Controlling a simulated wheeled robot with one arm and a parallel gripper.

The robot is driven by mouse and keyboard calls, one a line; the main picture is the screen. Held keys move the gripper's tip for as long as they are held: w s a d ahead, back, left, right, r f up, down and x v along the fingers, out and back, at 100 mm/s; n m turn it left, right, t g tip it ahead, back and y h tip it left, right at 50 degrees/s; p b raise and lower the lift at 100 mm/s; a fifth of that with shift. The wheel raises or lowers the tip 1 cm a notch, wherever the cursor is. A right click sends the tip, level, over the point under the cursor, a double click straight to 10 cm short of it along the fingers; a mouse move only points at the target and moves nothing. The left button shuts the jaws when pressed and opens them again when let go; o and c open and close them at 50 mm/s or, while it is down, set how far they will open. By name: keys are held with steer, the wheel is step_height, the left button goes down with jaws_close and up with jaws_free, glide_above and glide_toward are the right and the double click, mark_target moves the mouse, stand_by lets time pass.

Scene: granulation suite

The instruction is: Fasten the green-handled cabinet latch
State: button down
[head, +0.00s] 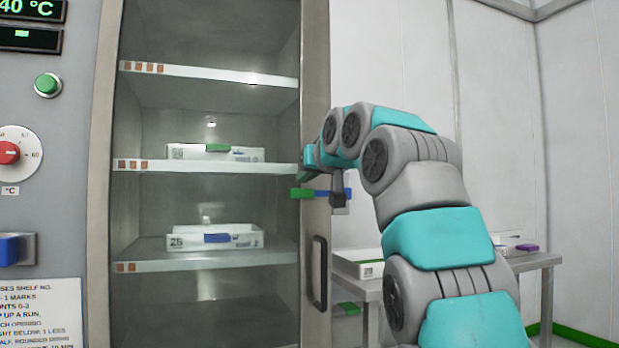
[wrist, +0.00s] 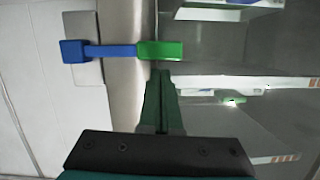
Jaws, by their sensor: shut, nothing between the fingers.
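The latch's green handle (head: 302,193) sticks out level to the left, over the steel frame on the cabinet's right side. Its blue bar (head: 325,194) runs right, partly hidden behind a grey and dark part. In the wrist view the green handle (wrist: 160,51) lies over the frame edge and the blue end (wrist: 74,51) sits on a grey plate. My gripper (wrist: 161,73) is shut and empty, with its fingertips right by the green handle's edge. I cannot tell whether they touch it.
The cabinet has several shelves holding white trays, one with a green tag (head: 217,147) and one with a blue tag (head: 217,238). A black door handle (head: 319,272) is below the latch. A side table (head: 545,261) stands at right. A control panel is at left.

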steer(key=shift+a+f, duration=0.15)
steer(key=shift+f, duration=0.4)
steer(key=shift+b, duration=0.3)
step_height(320, 180, up, 5)
steer(key=p, duration=0.4)
steer(key=shift+s, duration=0.15)
steer(key=f+b+v, duration=0.1)
steer(key=v, duration=0.8)
steer(key=shift+s, duration=0.4)
steer(key=shift+r, duration=0.2)
steer(key=shift+f, duration=0.1)
